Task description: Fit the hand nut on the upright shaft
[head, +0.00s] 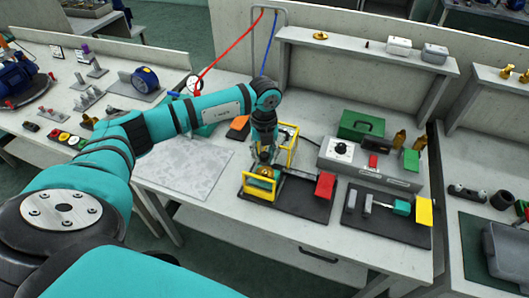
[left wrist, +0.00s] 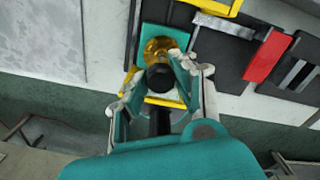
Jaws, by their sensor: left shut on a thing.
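My left gripper (head: 264,160) reaches down over the bench. Its fingers (left wrist: 157,62) are closed around a rounded brass piece, which I take to be the hand nut (left wrist: 156,46). A dark round end and dark rod (left wrist: 160,78) show between the fingers and partly cover it. Below is a teal block inside a yellow-framed fixture (head: 259,196) on a black mat. I cannot make out the upright shaft; gripper and nut hide that spot, so I cannot tell whether they touch. My right gripper is not in view.
Right of the fixture lies a red block (head: 325,186). A second black mat (head: 388,226) holds metal parts and a yellow block (head: 424,211). A grey control box (head: 344,150) and green case (head: 361,124) stand behind. A pale speckled sheet (head: 185,167) lies bare at left.

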